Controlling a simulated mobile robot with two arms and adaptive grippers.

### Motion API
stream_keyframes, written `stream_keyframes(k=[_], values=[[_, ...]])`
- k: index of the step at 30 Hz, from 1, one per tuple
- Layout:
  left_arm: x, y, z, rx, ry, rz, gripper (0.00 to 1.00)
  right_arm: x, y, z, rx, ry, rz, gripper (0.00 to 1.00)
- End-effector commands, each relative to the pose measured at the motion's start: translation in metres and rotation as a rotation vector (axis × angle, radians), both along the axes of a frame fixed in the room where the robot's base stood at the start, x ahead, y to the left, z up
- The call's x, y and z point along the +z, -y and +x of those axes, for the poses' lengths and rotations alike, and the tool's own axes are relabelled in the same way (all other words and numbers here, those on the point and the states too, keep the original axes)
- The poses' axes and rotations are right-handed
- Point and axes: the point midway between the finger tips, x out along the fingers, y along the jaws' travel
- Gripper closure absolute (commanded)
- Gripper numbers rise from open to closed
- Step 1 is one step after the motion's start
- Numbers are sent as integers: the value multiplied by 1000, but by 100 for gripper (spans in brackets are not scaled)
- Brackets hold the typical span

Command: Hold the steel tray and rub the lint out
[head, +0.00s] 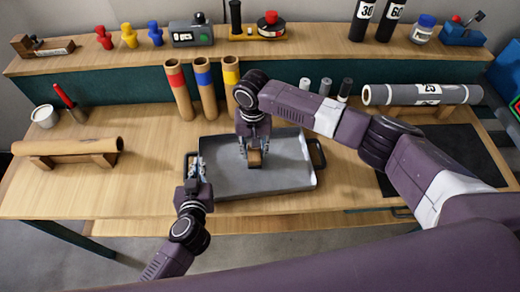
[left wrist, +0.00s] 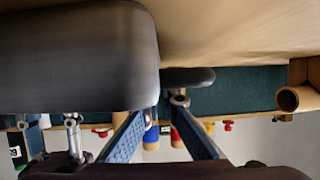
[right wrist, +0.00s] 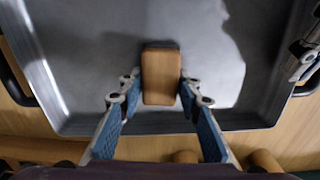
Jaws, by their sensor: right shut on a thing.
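The steel tray (head: 290,165) lies on the wooden bench with a dark handle at each side. My right gripper (head: 255,150) is shut on a small wooden block (right wrist: 160,78) with a dark edge, over the tray floor. Whether the block touches the floor is hard to tell. My left gripper (head: 197,165) is at the tray's left handle (head: 187,162), with its fingers apart. In the left wrist view a dark rounded shape fills the upper left, and a gap shows between the fingers. I cannot make out lint; a pale patch in the right wrist view may be reflection.
Three upright cardboard tubes (head: 204,90) stand behind the tray. A tan roll (head: 75,146) on a cradle lies at left, with a white pot (head: 44,115) behind it. A grey roll (head: 425,94) and a dark mat (head: 445,155) are at right. A shelf runs along the back.

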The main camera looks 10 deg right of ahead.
Motion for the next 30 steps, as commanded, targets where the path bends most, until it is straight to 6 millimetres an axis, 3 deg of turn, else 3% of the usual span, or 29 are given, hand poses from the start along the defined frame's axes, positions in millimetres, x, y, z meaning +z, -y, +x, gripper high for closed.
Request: stream_keyframes(k=[4,6,24,30], values=[[0,0,0,1,1,0,100,4,-9,0,0,-1,2,94],[0,0,0,1,1,0,100,22,-8,1,2,4,2,94],[0,0,0,1,0,0,100,74,-8,0,1,2,1,94],[0,0,0,1,0,0,100,81,-7,0,1,1,0,94]])
